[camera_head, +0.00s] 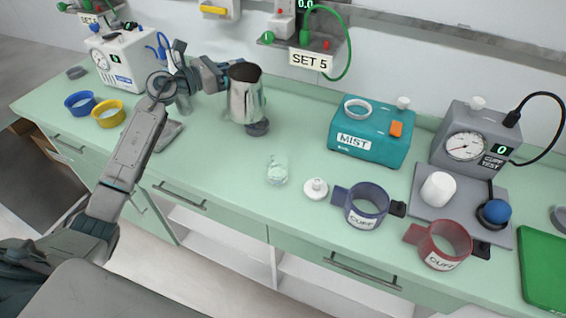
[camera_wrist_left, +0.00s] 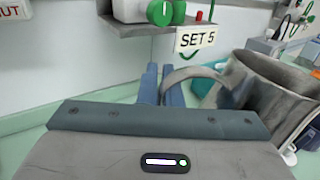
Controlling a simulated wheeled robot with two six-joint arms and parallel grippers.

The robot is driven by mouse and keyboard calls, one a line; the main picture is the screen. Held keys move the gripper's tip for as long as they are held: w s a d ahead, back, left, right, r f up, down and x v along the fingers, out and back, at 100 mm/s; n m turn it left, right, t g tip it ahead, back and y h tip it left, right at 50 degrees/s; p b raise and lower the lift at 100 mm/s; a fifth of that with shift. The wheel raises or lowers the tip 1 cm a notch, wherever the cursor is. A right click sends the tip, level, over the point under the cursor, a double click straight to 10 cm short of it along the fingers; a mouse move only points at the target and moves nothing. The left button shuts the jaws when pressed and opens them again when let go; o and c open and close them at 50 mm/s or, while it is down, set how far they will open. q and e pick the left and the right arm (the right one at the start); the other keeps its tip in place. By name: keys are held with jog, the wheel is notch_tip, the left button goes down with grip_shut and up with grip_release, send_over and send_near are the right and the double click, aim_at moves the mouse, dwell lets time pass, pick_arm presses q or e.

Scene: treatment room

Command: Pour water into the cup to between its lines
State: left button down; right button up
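A metal jug (camera_head: 244,100) stands roughly upright at the back of the green counter (camera_head: 225,160). My left gripper (camera_head: 226,77) reaches it from the left at its handle side. In the left wrist view, the two blue fingers of the gripper (camera_wrist_left: 162,86) are close together on the handle of the jug (camera_wrist_left: 275,95). The inside of the jug is too dark to show any water. A clear cup (camera_head: 277,172) stands on the counter, in front and to the right of the jug. Its lines and contents are too small to read. My right gripper is not in view.
A white lidded piece (camera_head: 316,188) sits right of the cup. Farther right are a teal MIST box (camera_head: 370,138), blue and red cuffs (camera_head: 366,207) and a gauge unit (camera_head: 466,145). A dark round thing (camera_head: 258,128) shows at the jug's base. The counter left of the cup is clear.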

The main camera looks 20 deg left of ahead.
pick_arm(q)
jog(key=shift+w+a+f+n, duration=0.2)
jog(key=shift+a+f+n, duration=0.15)
jog(key=shift+n, duration=0.45)
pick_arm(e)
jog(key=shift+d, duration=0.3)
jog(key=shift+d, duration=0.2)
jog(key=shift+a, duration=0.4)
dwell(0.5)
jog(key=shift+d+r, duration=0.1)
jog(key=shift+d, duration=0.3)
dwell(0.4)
